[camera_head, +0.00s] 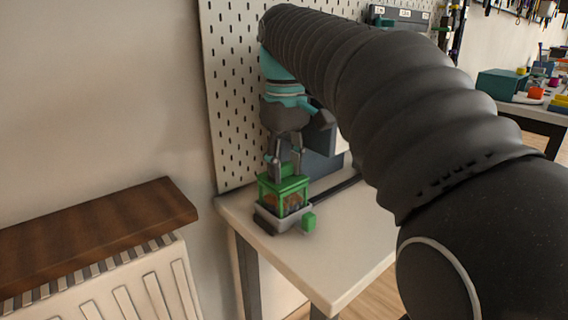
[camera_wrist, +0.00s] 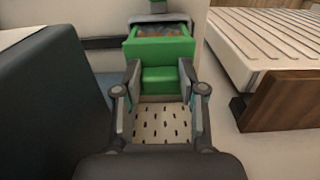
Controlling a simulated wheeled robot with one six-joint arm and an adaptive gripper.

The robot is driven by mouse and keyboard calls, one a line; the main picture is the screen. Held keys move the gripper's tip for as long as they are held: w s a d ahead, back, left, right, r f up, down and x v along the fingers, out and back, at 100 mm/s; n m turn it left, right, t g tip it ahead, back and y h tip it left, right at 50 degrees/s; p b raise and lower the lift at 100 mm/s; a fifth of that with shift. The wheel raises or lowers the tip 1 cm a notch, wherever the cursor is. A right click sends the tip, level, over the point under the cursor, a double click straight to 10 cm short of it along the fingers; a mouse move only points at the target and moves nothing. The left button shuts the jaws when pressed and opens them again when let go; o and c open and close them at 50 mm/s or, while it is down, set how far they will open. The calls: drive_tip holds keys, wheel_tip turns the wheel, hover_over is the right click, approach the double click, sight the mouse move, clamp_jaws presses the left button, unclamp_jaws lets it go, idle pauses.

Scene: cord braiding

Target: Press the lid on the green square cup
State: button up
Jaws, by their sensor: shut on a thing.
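The green square cup (camera_head: 283,203) stands upright in a grey holder (camera_head: 268,222) on the white table. Orange contents show through its side. A green lid (camera_head: 284,184) is on top of the cup and appears lined up with it; I cannot tell whether it is fully seated. My gripper (camera_head: 288,172) points down from above and is shut on the lid's raised green block. In the wrist view that block (camera_wrist: 160,79) sits between my two fingers (camera_wrist: 160,92), with the lid's flat green top (camera_wrist: 159,48) beyond it. The fingers partly hide the lid in the head view.
A small green block (camera_head: 309,221) is beside the holder. A perforated board (camera_head: 226,100) rises behind the table (camera_head: 320,260). A dark box (camera_head: 322,165) stands behind the cup. A radiator with a wooden shelf (camera_head: 95,232) is at left. The table's front is clear.

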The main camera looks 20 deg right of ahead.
drive_tip(key=o, duration=1.3)
drive_tip(key=shift+o, duration=0.2)
drive_tip(key=shift+r, duration=0.1)
wheel_tip(320, 180, up, 3)
drive_tip(key=p, duration=0.3)
drive_tip(key=shift+w, duration=0.1)
drive_tip(key=shift+r+p, duration=0.45)
drive_tip(key=shift+r, duration=0.95)
drive_tip(key=shift+o, duration=0.2)
